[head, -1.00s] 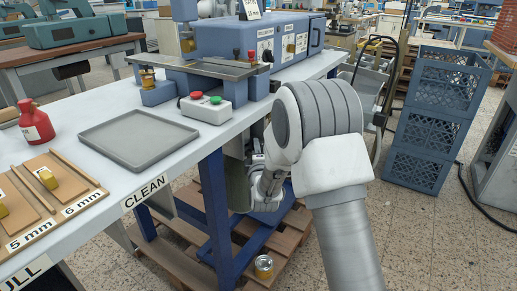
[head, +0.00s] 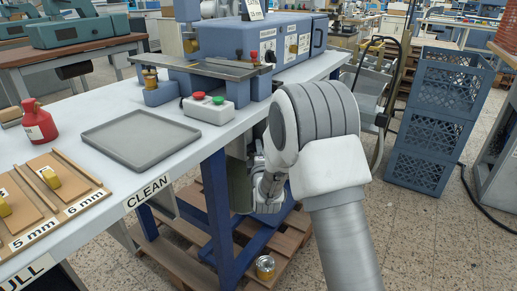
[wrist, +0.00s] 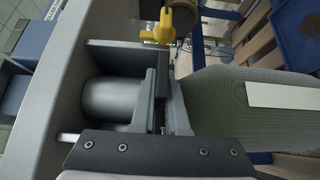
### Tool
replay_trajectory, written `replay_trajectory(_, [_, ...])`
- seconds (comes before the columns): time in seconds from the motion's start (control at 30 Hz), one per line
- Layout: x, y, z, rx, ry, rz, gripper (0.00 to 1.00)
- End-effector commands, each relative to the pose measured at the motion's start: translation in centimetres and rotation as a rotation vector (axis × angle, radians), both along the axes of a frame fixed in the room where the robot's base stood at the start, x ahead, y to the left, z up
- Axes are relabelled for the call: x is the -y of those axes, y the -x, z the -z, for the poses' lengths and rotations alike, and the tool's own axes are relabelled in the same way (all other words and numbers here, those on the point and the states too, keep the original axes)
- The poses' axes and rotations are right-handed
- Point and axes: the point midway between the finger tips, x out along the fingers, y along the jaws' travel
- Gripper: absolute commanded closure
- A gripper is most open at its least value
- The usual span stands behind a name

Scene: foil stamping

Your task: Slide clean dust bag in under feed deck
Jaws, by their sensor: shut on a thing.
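The dust bag (head: 238,185) is olive green and hangs below the white table's edge in the head view, partly hidden by a table leg and my arm. In the wrist view the bag (wrist: 222,112) spreads to the right with a white strip on it. My gripper (wrist: 160,112) is shut at the bag's left end; the exact grip is hard to see. In the head view my gripper (head: 258,188) is beside the bag under the table. A grey plate (head: 218,68), perhaps the feed deck, sits on the blue machine above. A yellow knob (wrist: 178,24) is close to the fingers.
A grey cylinder (wrist: 107,100) sits in a grey recess left of the fingers. A blue table leg (head: 217,205) stands close to the bag. Blue crates (head: 432,115) stand at right.

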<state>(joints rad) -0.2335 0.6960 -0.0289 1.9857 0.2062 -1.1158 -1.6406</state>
Motion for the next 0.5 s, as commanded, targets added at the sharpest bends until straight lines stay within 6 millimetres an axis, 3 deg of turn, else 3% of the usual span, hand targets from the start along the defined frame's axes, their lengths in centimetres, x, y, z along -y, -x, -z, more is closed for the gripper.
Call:
replay_trajectory(0.27, [0.01, -0.03, -0.07, 0.003, -0.001, 0.000, 1.00])
replay_trajectory(0.3, [0.01, -0.03, -0.07, 0.003, -0.001, 0.000, 0.82])
replay_trajectory(0.47, [0.01, -0.02, -0.03, 0.002, -0.001, 0.000, 0.53])
replay_trajectory(0.5, [0.02, -0.02, -0.02, 0.002, -0.001, 0.000, 0.53])
